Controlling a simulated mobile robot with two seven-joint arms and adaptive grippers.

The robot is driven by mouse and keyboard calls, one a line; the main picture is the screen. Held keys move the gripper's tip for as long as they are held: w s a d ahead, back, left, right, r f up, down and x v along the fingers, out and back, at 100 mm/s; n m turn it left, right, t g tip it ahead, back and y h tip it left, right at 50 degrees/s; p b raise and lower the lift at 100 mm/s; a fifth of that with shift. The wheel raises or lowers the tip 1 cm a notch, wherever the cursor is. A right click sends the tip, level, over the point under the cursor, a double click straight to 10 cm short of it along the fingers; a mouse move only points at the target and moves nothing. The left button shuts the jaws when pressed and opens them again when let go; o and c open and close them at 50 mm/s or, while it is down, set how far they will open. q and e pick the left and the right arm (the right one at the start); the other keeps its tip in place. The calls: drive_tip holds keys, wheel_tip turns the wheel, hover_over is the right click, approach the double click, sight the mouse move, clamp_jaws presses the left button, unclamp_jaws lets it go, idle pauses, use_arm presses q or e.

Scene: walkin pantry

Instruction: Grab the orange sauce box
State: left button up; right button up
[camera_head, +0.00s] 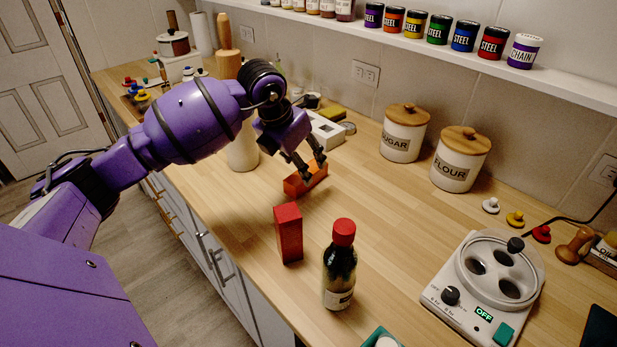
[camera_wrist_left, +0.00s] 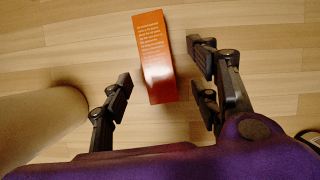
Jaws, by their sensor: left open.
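The orange sauce box (camera_head: 304,181) lies on the wooden counter, under and beside my left gripper's fingertips. In the left wrist view the orange box (camera_wrist_left: 155,57) has pale printed text and sits between the two fingers, nearer the right one. My left gripper (camera_head: 307,172) comes down over the box with its fingers spread. In the left wrist view the left gripper (camera_wrist_left: 165,88) is open, with counter showing between the box and the left finger. Whether a finger touches the box cannot be told. My right gripper is not in view.
A red box (camera_head: 289,234) and a dark bottle with a red cap (camera_head: 339,268) stand in front. A pale cylinder (camera_head: 243,149) stands close to the left of the gripper. Sugar (camera_head: 404,136) and flour (camera_head: 459,163) canisters stand behind. Counter right of the orange box is clear.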

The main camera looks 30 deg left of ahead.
use_arm(q)
drive_tip(key=x, duration=0.5)
drive_tip(key=shift+w+a+p, duration=0.15)
drive_tip(key=shift+w+p, duration=0.05)
drive_tip(key=shift+p, duration=0.1)
drive_tip(key=shift+c, duration=0.3)
drive_tip(key=c, duration=1.3)
drive_tip(key=shift+o, duration=0.2)
drive_tip(key=shift+r, duration=0.1)
